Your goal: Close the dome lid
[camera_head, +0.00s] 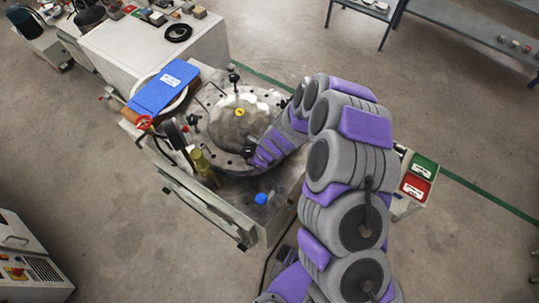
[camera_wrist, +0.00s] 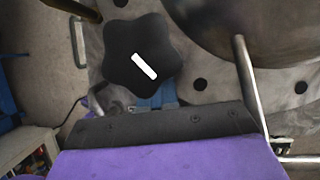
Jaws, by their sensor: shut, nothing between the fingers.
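The dome lid (camera_head: 232,122) is a worn, shiny metal dome with a yellow spot on top. It sits over a round bolted flange (camera_head: 203,97) on the machine, and I cannot tell whether it lies flush. Its dark underside or flank (camera_wrist: 240,25) fills the upper right of the wrist view. A black star knob (camera_wrist: 125,40) with a white mark stands on the flange, close to my gripper. A thin metal rod (camera_wrist: 247,85) runs down from the dome's edge. My gripper (camera_head: 258,159), purple and grey, is shut and empty at the dome's near right edge. Its fingertips are partly hidden.
Several black clamp knobs (camera_head: 234,77) ring the flange. A blue box (camera_head: 163,88) lies at its left. A yellow cylinder (camera_head: 202,163) and a blue cap (camera_head: 260,198) stand at the near side. Green and red boxes (camera_head: 415,188) are right of my arm. Open floor lies around.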

